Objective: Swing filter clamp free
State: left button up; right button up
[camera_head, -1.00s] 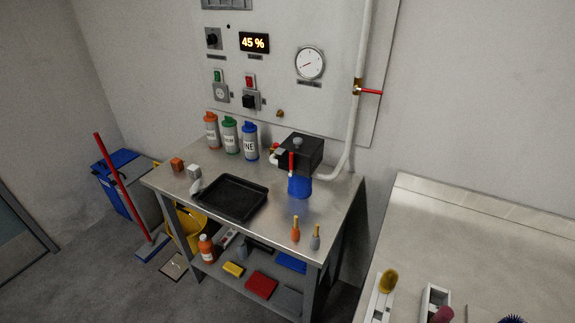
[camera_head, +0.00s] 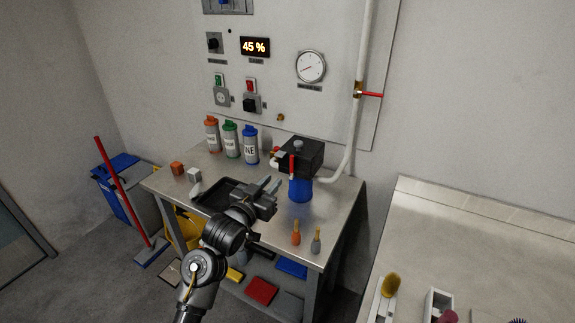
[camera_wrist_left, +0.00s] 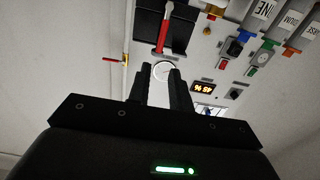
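The filter has a black head (camera_head: 302,155) with a blue bowl (camera_head: 300,188) below it, at the back right of the steel bench. A red lever (camera_head: 291,166), which looks like the clamp, hangs upright on its front. My left gripper (camera_head: 271,183) is in front and to the left of the filter, over the tray, apart from the lever. My right gripper is out of view.
Orange, green and blue bottles (camera_head: 230,140) stand at the back of the bench. My left arm partly covers the black tray (camera_head: 211,196). Two small tools (camera_head: 296,235) stand at the front right. A white pipe (camera_head: 352,140) rises behind the filter.

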aim_at(291, 162)
pick_arm(q)
jog(key=p+x, duration=0.1)
jog(key=x, duration=0.8)
jog(key=shift+p, duration=0.4)
jog(key=shift+x, duration=0.85)
grip_shut()
jog(key=shift+a+f, duration=0.1)
